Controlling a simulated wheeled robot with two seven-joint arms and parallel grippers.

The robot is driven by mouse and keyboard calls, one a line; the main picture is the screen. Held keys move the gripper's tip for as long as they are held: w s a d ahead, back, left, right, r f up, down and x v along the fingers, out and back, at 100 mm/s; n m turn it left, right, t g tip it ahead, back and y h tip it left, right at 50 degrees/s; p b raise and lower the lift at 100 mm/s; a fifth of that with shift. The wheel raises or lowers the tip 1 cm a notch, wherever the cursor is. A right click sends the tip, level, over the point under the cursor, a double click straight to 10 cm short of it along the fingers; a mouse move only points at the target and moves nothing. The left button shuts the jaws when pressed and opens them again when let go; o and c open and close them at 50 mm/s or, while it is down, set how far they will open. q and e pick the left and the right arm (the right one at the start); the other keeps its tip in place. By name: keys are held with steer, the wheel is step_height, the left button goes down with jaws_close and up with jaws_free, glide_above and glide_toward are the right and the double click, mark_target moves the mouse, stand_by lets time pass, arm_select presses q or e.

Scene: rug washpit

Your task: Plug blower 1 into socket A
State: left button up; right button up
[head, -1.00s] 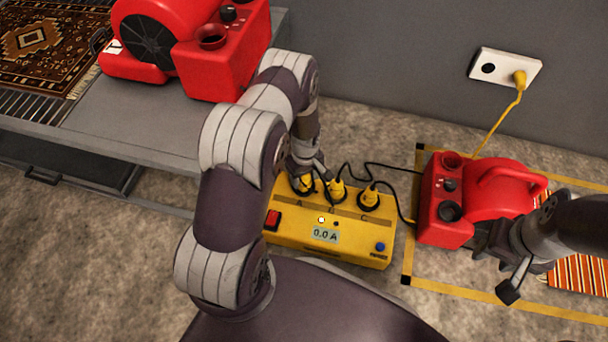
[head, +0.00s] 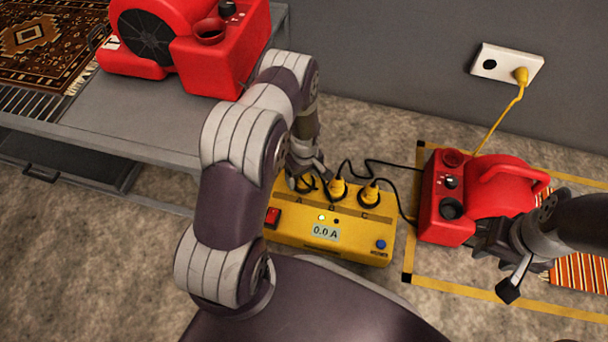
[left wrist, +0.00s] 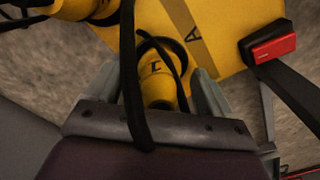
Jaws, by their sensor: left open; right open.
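The yellow power box (head: 290,232) has sockets labelled A, B and C and a display reading 0.0 A. My left gripper (head: 303,178) is over socket A and hides most of it. In the left wrist view a yellow plug (left wrist: 160,88) with a dark mark is between the open fingers, at the dark ring of the socket by the letter A. How deep it sits cannot be told. Yellow plugs stand in B (head: 338,190) and C (head: 369,195). A red blower (head: 505,195) stands right of the box, another (head: 190,45) on the bench. My right gripper (head: 497,268) is open beside the right blower.
A grey bench (head: 130,110) with a patterned rug is at the left. A wall socket (head: 506,64) with a yellow plug and cord is at the back right. Black cables run between box and right blower. Yellow floor tape and a striped rug (head: 578,283) lie at the right.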

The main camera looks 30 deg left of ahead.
arm_select(q)
step_height(320, 180, up, 12)
steer(key=p, duration=0.7)
steer(key=shift+w+f, duration=0.1)
steer(key=shift+r, duration=0.4)
